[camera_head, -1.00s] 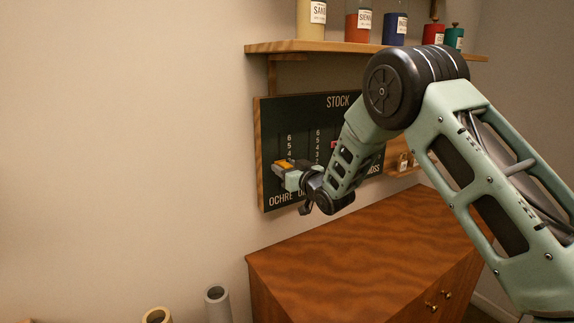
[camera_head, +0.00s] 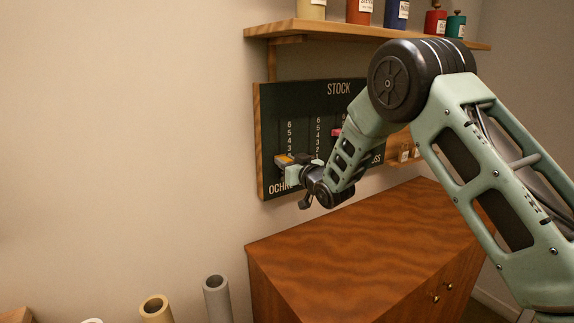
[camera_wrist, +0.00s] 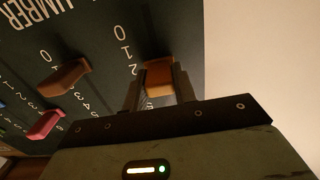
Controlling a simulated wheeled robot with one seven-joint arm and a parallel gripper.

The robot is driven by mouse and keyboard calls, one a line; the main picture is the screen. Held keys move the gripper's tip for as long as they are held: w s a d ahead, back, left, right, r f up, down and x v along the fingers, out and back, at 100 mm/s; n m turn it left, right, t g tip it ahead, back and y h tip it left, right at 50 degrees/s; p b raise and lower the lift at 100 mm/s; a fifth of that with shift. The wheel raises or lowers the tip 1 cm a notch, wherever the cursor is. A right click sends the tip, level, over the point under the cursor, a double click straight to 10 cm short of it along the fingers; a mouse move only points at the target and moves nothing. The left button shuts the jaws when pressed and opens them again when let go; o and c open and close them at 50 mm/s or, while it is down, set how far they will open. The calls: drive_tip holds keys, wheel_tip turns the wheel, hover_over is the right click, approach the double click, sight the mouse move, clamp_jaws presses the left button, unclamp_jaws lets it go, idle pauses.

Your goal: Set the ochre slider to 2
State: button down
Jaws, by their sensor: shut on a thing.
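The dark STOCK board (camera_head: 290,100) hangs on the wall with vertical number scales. My gripper (camera_head: 296,172) is at its lower left, over the OCHRE column. In the wrist view my gripper (camera_wrist: 158,86) is shut on the ochre slider (camera_wrist: 159,73), an orange-brown block with one finger on each side. The scale beside it appears turned over, with 0, 1 and 2 readable. The slider looks about level with the 2, past the 1; the finger partly covers the digits there. The ochre slider also shows as an orange patch in the head view (camera_head: 284,158).
In the wrist view a brown slider (camera_wrist: 65,77) stands in the UMBER column and a pink slider (camera_wrist: 46,124) beyond it. A shelf (camera_head: 350,36) with jars is above the board. A wooden cabinet (camera_head: 350,240) stands below. Bare wall lies left.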

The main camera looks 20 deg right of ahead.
drive_tip(key=c, duration=1.1)
unclamp_jaws()
drive_tip(key=b+v, duration=0.5)
drive_tip(key=v, duration=1.2)
drive_tip(key=shift+s, duration=0.2)
drive_tip(key=s+a+f+n+g+h, duration=0.1)
drive_tip(key=s+a+f+g, duration=0.35)
drive_tip(key=s+a, duration=0.2)
drive_tip(key=s+a+f+g+h, duration=0.1)
drive_tip(key=s+a+f+g, duration=0.2)
drive_tip(key=s+a+g, duration=0.35)
drive_tip(key=s+n+g+h, duration=0.1)
drive_tip(key=s+g, duration=0.1)
drive_tip(key=s, duration=0.6)
drive_tip(key=s+d+n+g+h, duration=0.1)
drive_tip(key=s+g, duration=0.1)
drive_tip(key=s, duration=0.6)
drive_tip(key=s+f+n+g+h, duration=0.1)
drive_tip(key=s+g, duration=0.1)
drive_tip(key=s, duration=0.6)
drive_tip(key=shift+d+f, duration=0.1)
drive_tip(key=shift+d, duration=0.2)
